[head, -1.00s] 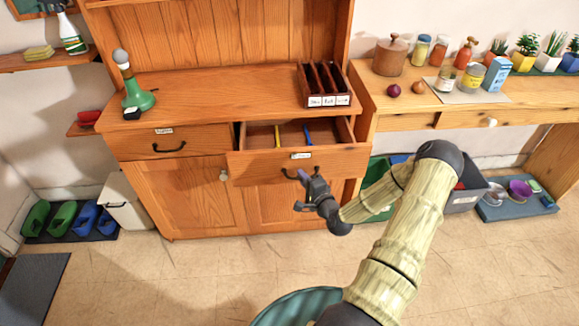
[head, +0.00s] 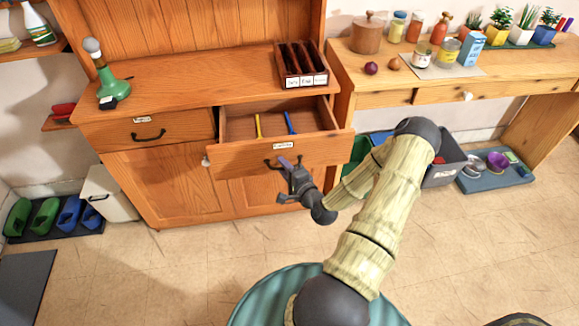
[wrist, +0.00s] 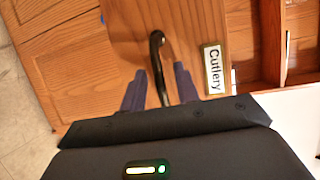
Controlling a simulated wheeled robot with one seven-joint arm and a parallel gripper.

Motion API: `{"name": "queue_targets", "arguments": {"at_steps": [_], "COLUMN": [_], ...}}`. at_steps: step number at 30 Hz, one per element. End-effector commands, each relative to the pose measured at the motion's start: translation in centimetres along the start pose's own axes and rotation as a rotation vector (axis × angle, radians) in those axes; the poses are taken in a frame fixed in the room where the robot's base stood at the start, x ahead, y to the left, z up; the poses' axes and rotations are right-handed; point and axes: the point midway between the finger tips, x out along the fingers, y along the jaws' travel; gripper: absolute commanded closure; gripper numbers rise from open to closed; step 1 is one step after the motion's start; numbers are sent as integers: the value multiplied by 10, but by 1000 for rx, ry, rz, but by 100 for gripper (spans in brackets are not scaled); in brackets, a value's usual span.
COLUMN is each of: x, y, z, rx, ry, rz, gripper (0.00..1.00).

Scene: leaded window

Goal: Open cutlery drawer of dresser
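The cutlery drawer (head: 285,158) of the wooden dresser (head: 165,190) stands partly open, with a yellow and a blue piece of cutlery visible inside. Its front carries a white label, which reads "Cutlery" in the wrist view (wrist: 214,70). My gripper (head: 282,166) is at the dark curved drawer handle (head: 268,162). In the wrist view, the handle (wrist: 157,50) runs between the two fingers of my gripper (wrist: 160,75). The handle's near end is hidden by my gripper.
A closed drawer (head: 148,134) is to the left. A dark divided box (head: 305,79) and a green lamp-like object (head: 112,88) stand on the dresser top. A side table (head: 420,90) with jars and plants is at right. The floor (head: 160,270) in front is clear.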

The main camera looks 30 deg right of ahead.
Motion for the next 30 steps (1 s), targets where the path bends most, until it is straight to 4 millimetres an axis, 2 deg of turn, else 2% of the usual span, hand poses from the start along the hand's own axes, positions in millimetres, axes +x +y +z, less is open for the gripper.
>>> {"name": "queue_targets", "arguments": {"at_steps": [7,11,17,30], "x": [-2,-10,-42,-130], "y": [0,0,1,1], "z": [-3,-4,-4,-4], "rx": [-2,-2,-1,0], "ry": [8,9,12,11], "rz": [-1,0,2,1], "gripper": [69,69,69,69]}}
